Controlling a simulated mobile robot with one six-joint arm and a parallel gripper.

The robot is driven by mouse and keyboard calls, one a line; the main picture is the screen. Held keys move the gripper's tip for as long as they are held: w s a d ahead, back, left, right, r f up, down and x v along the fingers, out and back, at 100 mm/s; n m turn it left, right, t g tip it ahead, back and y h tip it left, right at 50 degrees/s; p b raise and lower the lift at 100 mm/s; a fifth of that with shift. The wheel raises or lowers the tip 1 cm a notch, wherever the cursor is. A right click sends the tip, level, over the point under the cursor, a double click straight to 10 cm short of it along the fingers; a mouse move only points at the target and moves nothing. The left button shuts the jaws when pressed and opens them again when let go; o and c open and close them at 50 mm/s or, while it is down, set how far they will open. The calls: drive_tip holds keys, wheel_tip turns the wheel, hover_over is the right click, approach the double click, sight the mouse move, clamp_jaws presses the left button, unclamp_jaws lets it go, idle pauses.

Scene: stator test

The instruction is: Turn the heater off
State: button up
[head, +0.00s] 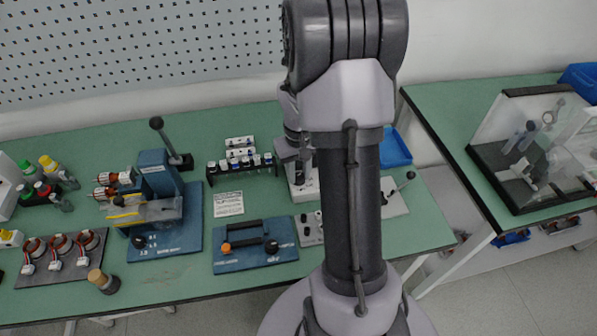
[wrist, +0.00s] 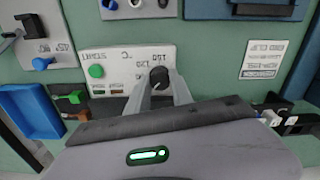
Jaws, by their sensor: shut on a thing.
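The panel also has a green button (wrist: 96,71). I cannot read which setting the knob's pointer marks. My gripper (wrist: 161,90) has its two fingers on either side of the knob and is shut on it. In the head view, the white unit (head: 303,187) shows below my gripper (head: 296,152), partly hidden by my arm; the knob is hidden there.
A blue tray (head: 394,149) lies beside the unit. A black rack (head: 242,166) with small parts stands close on its other side. A blue plate with a dark handle (head: 255,245) lies in front. A clear enclosure (head: 530,150) stands on the right bench.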

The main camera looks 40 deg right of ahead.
sight(299, 175)
drive_tip(key=o, duration=1)
wheel_tip(299, 175, up, 6)
drive_tip(key=p, duration=0.5)
drive_tip(key=shift+r, duration=0.25)
drive_tip(key=shift+f, duration=0.25)
